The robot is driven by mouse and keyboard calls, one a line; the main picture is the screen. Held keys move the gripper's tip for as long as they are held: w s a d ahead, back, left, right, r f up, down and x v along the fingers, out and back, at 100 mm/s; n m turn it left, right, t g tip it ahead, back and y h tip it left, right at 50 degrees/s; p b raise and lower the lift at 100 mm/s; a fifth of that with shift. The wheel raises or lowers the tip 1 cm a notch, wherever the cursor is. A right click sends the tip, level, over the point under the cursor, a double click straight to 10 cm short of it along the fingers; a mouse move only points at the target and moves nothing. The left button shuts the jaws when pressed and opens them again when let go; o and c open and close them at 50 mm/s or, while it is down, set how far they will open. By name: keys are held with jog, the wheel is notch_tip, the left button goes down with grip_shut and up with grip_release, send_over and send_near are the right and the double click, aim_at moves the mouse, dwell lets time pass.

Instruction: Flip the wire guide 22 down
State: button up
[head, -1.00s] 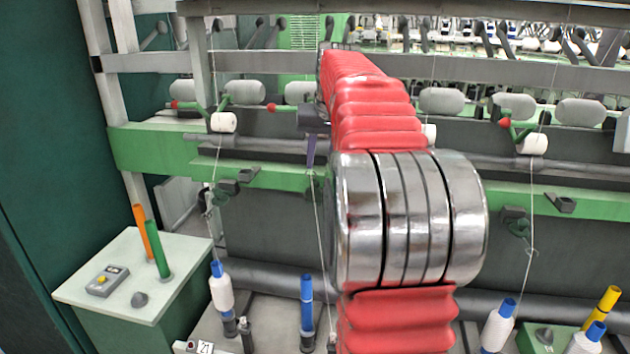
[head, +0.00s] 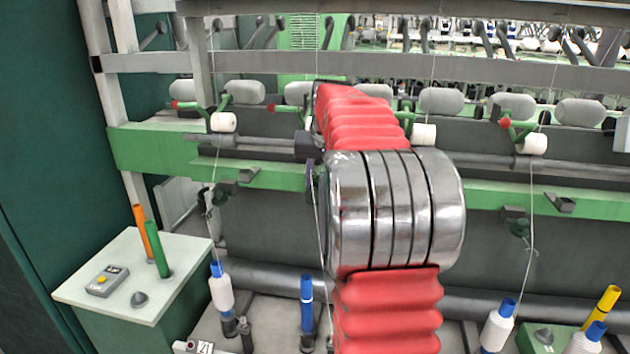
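My arm, with red ribbed covers and metal rings, fills the middle of the head view and blocks much of the second spindle position. A dark part of my gripper with a purplish finger (head: 311,170) shows at the arm's left edge, close to the green rail and beside the white thread of this position. The rest of the gripper is hidden, so its opening cannot be seen. The wire guide 22 seems to be behind my arm and cannot be made out. Below it stands a blue tube (head: 307,290) on its spindle.
A neighbouring wire guide (head: 220,196) is on the left and another (head: 520,227) on the right. The green rail (head: 480,195) runs across the machine.

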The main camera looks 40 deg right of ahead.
grip_shut()
